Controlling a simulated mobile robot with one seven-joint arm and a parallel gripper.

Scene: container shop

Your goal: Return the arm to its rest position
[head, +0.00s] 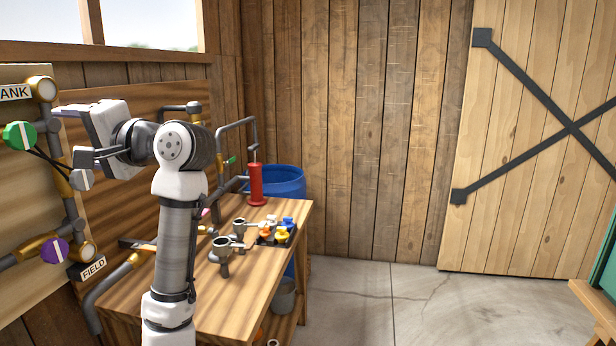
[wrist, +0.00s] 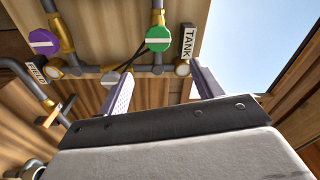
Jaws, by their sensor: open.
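My arm stands raised in front of the pipe wall in the head view, bent at the elbow. My gripper (wrist: 160,88) points at the pipe panel, with its two fingers apart and nothing seen between them. In the head view its fingertips are partly hidden behind the hand. Beyond the fingers are a green valve knob (head: 19,135), a purple valve knob (head: 54,251) and a TANK sign (head: 15,92). The green knob also shows in the wrist view (wrist: 159,38), apart from the fingers.
A wooden workbench (head: 262,290) stands below and right of my arm. It holds grey funnel-like parts (head: 222,250), yellow and blue fittings (head: 282,234) and a red cylinder (head: 256,184). A blue barrel (head: 285,182) stands behind.

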